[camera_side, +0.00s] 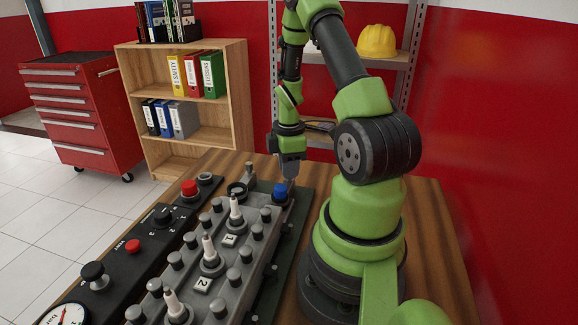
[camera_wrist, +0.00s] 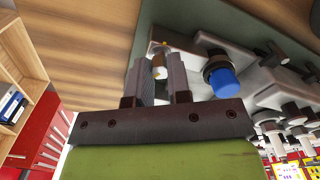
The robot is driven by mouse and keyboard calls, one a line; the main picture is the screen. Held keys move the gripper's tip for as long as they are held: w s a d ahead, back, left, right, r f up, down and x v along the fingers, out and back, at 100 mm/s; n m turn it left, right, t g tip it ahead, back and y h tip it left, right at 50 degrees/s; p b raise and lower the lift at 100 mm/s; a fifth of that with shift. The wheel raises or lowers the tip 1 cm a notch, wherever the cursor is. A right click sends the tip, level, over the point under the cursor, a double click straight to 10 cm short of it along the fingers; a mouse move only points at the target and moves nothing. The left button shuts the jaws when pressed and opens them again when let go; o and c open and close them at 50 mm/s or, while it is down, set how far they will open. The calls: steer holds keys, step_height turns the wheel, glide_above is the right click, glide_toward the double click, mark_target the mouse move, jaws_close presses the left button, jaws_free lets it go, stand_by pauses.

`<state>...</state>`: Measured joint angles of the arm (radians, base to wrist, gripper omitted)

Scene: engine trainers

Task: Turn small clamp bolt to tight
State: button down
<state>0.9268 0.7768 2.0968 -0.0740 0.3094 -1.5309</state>
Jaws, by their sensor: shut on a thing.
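My gripper (camera_side: 290,178) points down at the far end of the grey engine trainer (camera_side: 262,262), close behind the blue cap. In the wrist view, the two dark fingers of my gripper (camera_wrist: 162,78) are closed around a small bolt with a pale, brass-coloured head, which I take as the small clamp bolt (camera_wrist: 159,62). The fingers hide its sides and lower part, and I cannot tell how far it is turned. The blue cap (camera_side: 281,190) stands upright beside the gripper; it also shows in the wrist view (camera_wrist: 222,80), right of the fingers.
White-tipped plugs (camera_side: 208,250) and several grey knobs stand up along the trainer. A black control panel (camera_side: 140,240) with red buttons and a gauge (camera_side: 66,316) lies left of it. The wooden table (camera_side: 433,235) is bare at the right, beyond my base. Shelves (camera_side: 190,95) stand behind.

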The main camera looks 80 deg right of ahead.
steer(key=shift+m, duration=0.3)
steer(key=m, duration=2.1)
steer(key=shift+m, duration=0.3)
steer(key=m, duration=0.4)
steer(key=shift+m, duration=1.8)
